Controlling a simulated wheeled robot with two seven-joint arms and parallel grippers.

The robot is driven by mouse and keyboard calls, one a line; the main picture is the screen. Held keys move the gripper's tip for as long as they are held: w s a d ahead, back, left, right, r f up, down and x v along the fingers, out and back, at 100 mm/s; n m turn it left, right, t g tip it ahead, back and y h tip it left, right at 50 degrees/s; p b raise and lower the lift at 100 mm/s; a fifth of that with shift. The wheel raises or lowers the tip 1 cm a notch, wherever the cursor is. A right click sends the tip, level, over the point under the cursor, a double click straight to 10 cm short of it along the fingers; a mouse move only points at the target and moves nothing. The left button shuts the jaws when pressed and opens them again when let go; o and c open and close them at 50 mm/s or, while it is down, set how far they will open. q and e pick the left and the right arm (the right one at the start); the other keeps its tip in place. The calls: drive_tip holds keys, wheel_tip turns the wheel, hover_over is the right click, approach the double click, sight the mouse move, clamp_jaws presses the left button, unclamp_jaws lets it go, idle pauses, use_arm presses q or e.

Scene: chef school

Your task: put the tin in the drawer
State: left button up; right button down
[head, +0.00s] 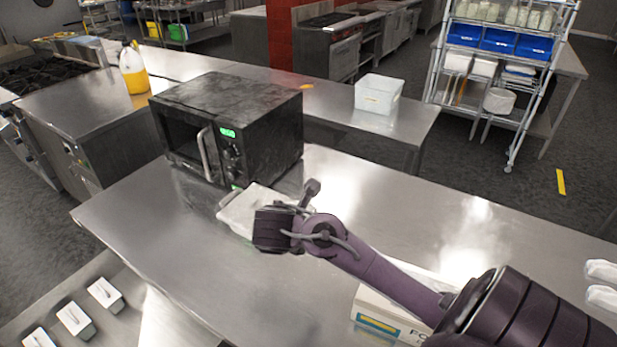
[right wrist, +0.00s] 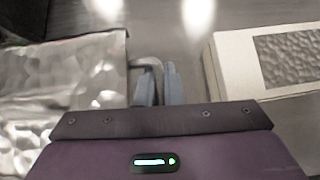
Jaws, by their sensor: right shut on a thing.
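The tin (head: 240,208) is a pale, shallow rectangular tray on the steel table, in front of the microwave; my right gripper hides part of it. In the right wrist view the tin (right wrist: 60,85) has a crinkled, shiny silvery surface and lies left of the fingers. My right gripper (right wrist: 158,85) is shut on a grey curved handle (right wrist: 151,64) at the tin's side. The gripper's body shows dark in the head view, and its fingertips are hidden there. I cannot make out an open drawer. My left gripper is not in view.
A black microwave (head: 230,127) stands behind the tin. A white lettered box (head: 378,317) lies beneath my right forearm; its side shows in the wrist view (right wrist: 215,80). Several small white-grey containers (head: 75,318) are at lower left. The table's front left is clear.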

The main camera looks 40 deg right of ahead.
sight(283, 254)
drive_tip(key=shift+r, duration=0.3)
drive_tip(key=shift+f, duration=0.1)
drive_tip(key=a+f+n+t+b, duration=0.1)
drive_tip(key=a+n, duration=0.1)
drive_tip(key=w+a+f+n+t+y+b, duration=0.1)
drive_tip(key=a+n, duration=0.1)
drive_tip(key=w+a+f+n+t+y+b, duration=0.1)
drive_tip(key=a+f+t+b, duration=0.1)
drive_tip(key=a, duration=0.1)
drive_tip(key=shift+w+n, duration=0.2)
drive_tip(key=shift+n, duration=0.2)
drive_tip(key=w+a+n+t+y+b, duration=0.2)
drive_tip(key=a+n+y+b, duration=0.3)
drive_tip(key=a+n, duration=0.4)
drive_tip(key=shift+a+f+t+y, duration=0.35)
drive_tip(key=shift+a+y, duration=0.45)
drive_tip(key=shift+a, duration=0.15)
drive_tip(key=shift+d, duration=0.15)
